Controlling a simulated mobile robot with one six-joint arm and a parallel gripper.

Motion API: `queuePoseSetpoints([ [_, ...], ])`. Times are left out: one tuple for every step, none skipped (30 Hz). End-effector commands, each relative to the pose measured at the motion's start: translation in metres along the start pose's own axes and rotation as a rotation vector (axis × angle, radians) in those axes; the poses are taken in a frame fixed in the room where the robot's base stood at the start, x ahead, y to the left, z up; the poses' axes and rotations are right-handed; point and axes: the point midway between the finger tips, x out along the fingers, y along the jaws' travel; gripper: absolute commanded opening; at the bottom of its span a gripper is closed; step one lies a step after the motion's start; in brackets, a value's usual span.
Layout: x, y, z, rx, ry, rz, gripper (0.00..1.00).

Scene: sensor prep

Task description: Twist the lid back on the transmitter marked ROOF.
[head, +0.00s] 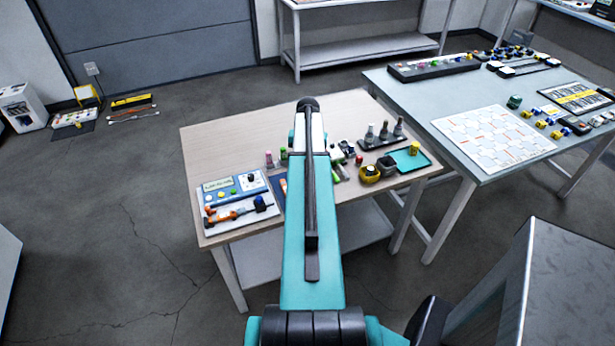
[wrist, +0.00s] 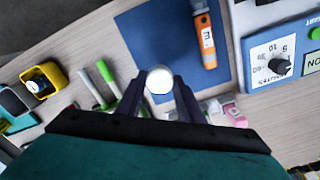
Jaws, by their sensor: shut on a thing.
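My gripper (wrist: 159,92) is in the wrist view, its dark fingers closed on a white round piece (wrist: 159,80). The piece is seen end-on, so I cannot tell whether it is a loose lid or the top of something longer. It is above or at the near edge of the blue mat (wrist: 150,42). An orange cylinder with a white label (wrist: 204,40) lies on the mat, ahead and to the right of my gripper. I cannot read ROOF on anything. In the head view my arm hides the gripper; part of the blue mat (head: 279,182) shows left of the arm.
A panel with a dial (wrist: 275,66) stands right of the mat. In the head view, a bottle rack (head: 368,146) and teal tray (head: 424,162) are at the right.

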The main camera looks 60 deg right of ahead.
Motion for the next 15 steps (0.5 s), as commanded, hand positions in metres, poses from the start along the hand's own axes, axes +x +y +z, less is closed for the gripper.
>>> queuePoseSetpoints([
  [-0.001, -0.003, 0.001, -0.006, 0.0, 0.0, 0.21],
  [-0.001, -0.005, 0.001, -0.01, 0.0, 0.0, 0.21],
  [-0.002, -0.009, 0.002, -0.019, 0.0, 0.0, 0.21],
  [-0.003, -0.012, 0.003, -0.027, 0.001, 0.0, 0.21],
  [-0.004, -0.017, 0.004, -0.037, 0.001, 0.0, 0.21],
  [-0.005, -0.023, 0.005, -0.053, 0.001, 0.0, 0.21],
  [-0.006, -0.029, 0.007, -0.068, 0.0, 0.0, 0.21],
  [-0.008, -0.036, 0.009, -0.084, 0.0, 0.0, 0.21],
  [-0.01, -0.046, 0.011, -0.108, 0.0, 0.0, 0.21],
  [-0.012, -0.053, 0.014, -0.126, 0.0, 0.0, 0.21],
  [-0.013, -0.062, 0.016, -0.148, 0.001, 0.0, 0.21],
  [-0.016, -0.074, 0.02, -0.177, 0.001, 0.0, 0.21],
  [-0.018, -0.084, 0.023, -0.2, 0.002, 0.0, 0.21],
  [-0.021, -0.093, 0.027, -0.223, 0.002, 0.0, 0.21],
  [-0.024, -0.106, 0.032, -0.257, 0.001, 0.0, 0.21],
])
